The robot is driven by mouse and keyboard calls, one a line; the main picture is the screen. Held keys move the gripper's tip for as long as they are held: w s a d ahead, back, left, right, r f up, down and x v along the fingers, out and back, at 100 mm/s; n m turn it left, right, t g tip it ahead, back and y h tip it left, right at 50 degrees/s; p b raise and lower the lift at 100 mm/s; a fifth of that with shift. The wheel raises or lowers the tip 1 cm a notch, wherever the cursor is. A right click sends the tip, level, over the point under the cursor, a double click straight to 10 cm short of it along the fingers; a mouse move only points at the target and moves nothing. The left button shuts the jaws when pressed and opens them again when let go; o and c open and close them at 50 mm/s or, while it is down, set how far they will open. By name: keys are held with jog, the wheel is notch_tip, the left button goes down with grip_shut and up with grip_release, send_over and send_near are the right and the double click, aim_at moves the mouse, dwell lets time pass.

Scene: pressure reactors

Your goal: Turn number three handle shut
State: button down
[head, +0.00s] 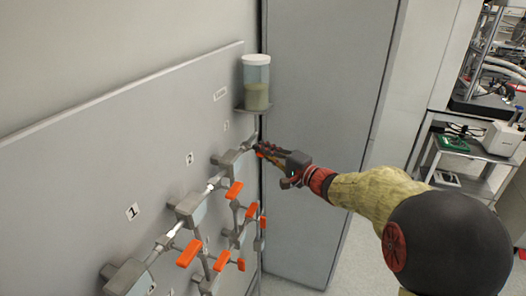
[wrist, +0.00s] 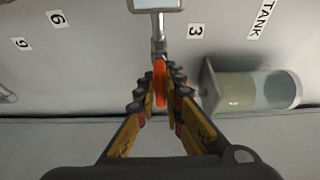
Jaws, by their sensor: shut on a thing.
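My gripper (head: 262,150) reaches in from the right to the far end of the upper pipe row on the grey panel (head: 90,150). In the wrist view my gripper (wrist: 159,88) has its two fingers closed on both sides of an orange handle (wrist: 159,72). The handle looks narrow and roughly in line with that pipe. In the head view it is mostly hidden by my gripper.
A lidded jar (head: 257,82) of yellowish liquid stands on a small shelf just above my gripper. Other orange handles (head: 190,253) and valve blocks (head: 187,209) run along the panel, lower left. A tall grey cabinet (head: 325,100) stands behind; a cart (head: 470,150) is at right.

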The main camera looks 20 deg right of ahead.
jog(key=shift+m, duration=0.3)
jog(key=m+g+p, duration=0.1)
jog(key=m+p, duration=0.2)
jog(key=p, duration=0.1)
jog(key=shift+r+m+g+h, duration=0.1)
jog(key=shift+m+g+h, duration=0.2)
jog(key=shift+h, duration=0.1)
jog(key=m+g+p, duration=0.2)
jog(key=m+p, duration=0.1)
jog(key=p, duration=0.2)
jog(key=shift+r+p, duration=0.1)
jog(key=shift+p, duration=0.2)
jog(key=m+g+p, duration=0.1)
jog(key=m+p, duration=0.1)
jog(key=p, duration=0.2)
jog(key=m+g+y+p, duration=0.1)
jog(key=m+p, duration=0.1)
jog(key=p, duration=0.2)
jog(key=shift+m+g+p, duration=0.3)
jog(key=p, duration=0.1)
jog(key=m+g+y+p, duration=0.1)
jog(key=shift+f+m+p, duration=0.2)
jog(key=shift+m+p, duration=0.1)
jog(key=shift+p, duration=0.1)
jog(key=c, duration=1.9)
grip_release()
